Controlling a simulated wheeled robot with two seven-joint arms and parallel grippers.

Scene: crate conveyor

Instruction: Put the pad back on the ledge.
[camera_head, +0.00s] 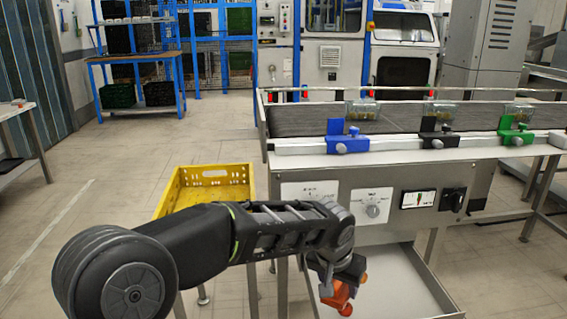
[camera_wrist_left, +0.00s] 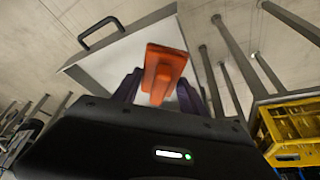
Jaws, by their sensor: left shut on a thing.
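My left gripper (camera_head: 338,274) is shut on an orange piece (camera_head: 340,296), which I take to be the pad. It has a wide flat end and a block-like part, and sticks out past the two dark fingers in the left wrist view (camera_wrist_left: 165,62). The gripper holds it in front of the conveyor, against the view of a pale open drawer (camera_head: 415,284). The ledge (camera_head: 400,142) is the light rail along the conveyor's front. On it sit a blue clamp (camera_head: 347,138), a black one (camera_head: 438,138) and a green one (camera_head: 516,132). My right gripper is out of view.
A yellow crate (camera_head: 205,175) stands left of the conveyor. The ledge is bare left of the blue clamp and between the clamps. The drawer has a dark handle (camera_wrist_left: 98,33).

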